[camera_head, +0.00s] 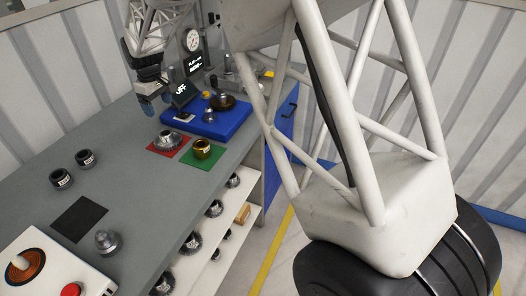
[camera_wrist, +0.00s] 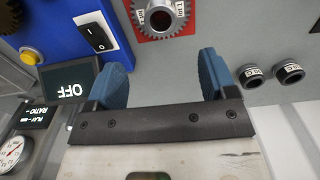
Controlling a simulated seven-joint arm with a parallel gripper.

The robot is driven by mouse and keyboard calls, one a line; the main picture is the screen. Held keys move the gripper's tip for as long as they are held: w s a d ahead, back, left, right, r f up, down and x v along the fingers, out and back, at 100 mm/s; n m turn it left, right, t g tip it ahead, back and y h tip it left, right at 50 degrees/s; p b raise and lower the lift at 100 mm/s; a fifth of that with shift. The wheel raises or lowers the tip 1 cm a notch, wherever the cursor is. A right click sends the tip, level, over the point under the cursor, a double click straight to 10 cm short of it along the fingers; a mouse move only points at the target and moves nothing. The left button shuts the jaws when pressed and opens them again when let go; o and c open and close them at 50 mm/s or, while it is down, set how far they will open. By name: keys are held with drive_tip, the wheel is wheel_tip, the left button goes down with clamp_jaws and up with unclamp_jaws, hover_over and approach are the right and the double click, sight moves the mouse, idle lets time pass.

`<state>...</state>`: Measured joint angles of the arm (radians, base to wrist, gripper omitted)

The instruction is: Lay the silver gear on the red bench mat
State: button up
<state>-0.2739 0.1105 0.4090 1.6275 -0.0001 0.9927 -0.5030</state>
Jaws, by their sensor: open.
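The silver gear (camera_head: 167,139) sits on the red bench mat (camera_head: 162,151), toward the back of the grey bench. In the wrist view the gear (camera_wrist: 161,17) is at the top edge, cut off, with labels on it and the red mat (camera_wrist: 187,30) around it. My gripper (camera_head: 150,106) is to the back left of the gear in the head view. In the wrist view its blue fingers (camera_wrist: 162,70) are spread wide with nothing between them, apart from the gear.
A green mat holds a gold gear (camera_head: 202,148) beside the red mat. A blue unit (camera_head: 222,122) with switch and screens stands behind. The bench between is clear.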

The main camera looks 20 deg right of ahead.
drive_tip(key=s+d+r+m, duration=0.1)
drive_tip(key=s+d+r, duration=0.35)
drive_tip(key=s, duration=0.25)
drive_tip(key=s+d+r+m+t, duration=0.1)
drive_tip(key=s+d+r+m, duration=0.15)
drive_tip(key=s+d, duration=0.35)
drive_tip(key=s+d+r+m, duration=0.1)
drive_tip(key=s+d+r, duration=0.25)
drive_tip(key=s, duration=0.45)
drive_tip(key=s+d+f+m, duration=0.1)
drive_tip(key=s+d, duration=0.3)
drive_tip(key=s, duration=0.9)
drive_tip(key=s+d+f+m+t, duration=0.1)
drive_tip(key=s+d+m, duration=0.2)
drive_tip(key=s, duration=1)
drive_tip(key=shift+s+d+m+t, duration=0.15)
drive_tip(key=shift+d+m+t, duration=0.2)
drive_tip(key=shift+d, duration=0.15)
